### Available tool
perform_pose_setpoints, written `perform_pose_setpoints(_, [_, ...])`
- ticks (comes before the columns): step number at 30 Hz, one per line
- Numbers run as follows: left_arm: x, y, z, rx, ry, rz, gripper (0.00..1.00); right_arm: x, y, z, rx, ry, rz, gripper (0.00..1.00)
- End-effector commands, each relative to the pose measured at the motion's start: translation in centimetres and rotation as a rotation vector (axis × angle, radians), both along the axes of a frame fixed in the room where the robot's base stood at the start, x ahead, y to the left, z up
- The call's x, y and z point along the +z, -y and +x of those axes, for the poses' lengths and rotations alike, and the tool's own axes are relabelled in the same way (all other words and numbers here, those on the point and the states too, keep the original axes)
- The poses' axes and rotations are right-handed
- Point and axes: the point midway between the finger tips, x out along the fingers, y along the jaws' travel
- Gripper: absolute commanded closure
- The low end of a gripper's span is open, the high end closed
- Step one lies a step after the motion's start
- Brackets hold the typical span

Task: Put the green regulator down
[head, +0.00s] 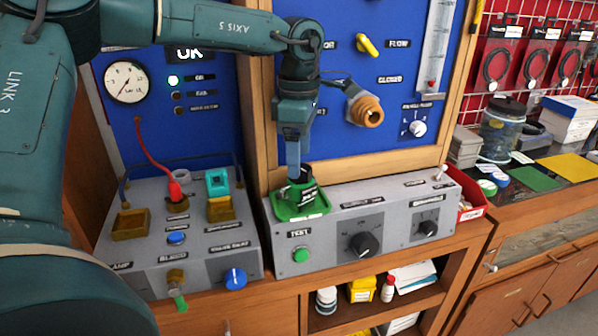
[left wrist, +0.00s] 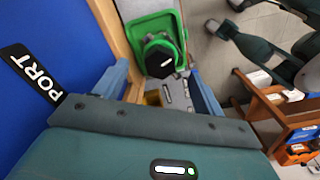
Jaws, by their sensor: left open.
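The green regulator (head: 300,187), with a black knob on top, sits in a green tray (head: 318,208) on the left part of the grey test console. In the left wrist view the black-topped regulator (left wrist: 160,57) shows inside the green tray (left wrist: 140,22). My left gripper (head: 293,172) points down right above the regulator. Its two blue fingers are spread apart in the left wrist view (left wrist: 160,88), and it is open. Whether a finger touches the regulator cannot be told. My right gripper is not in view.
A blue panel (head: 385,85) with a brass fitting (head: 366,110) stands close behind my gripper. A grey box with a red clip (head: 175,190) and yellow trays is at the left. A red bin (head: 467,195) is at the console's right end.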

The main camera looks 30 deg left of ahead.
Motion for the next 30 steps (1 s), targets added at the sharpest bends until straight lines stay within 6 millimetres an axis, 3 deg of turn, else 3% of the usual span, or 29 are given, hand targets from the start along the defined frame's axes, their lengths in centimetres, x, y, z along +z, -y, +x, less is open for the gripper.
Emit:
perform_pose_setpoints(6, [4.5, 0.0, 0.0, 0.0, 0.002, 0.001, 0.3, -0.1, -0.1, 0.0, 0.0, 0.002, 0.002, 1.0])
perform_pose_setpoints(12, [6.6, 0.0, 0.0, -0.001, -0.001, 0.001, 0.3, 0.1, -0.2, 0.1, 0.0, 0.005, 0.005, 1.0])
perform_pose_setpoints(30, [6.8, 0.0, 0.0, -0.001, -0.002, -0.001, 0.3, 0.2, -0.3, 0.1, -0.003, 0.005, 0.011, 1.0])
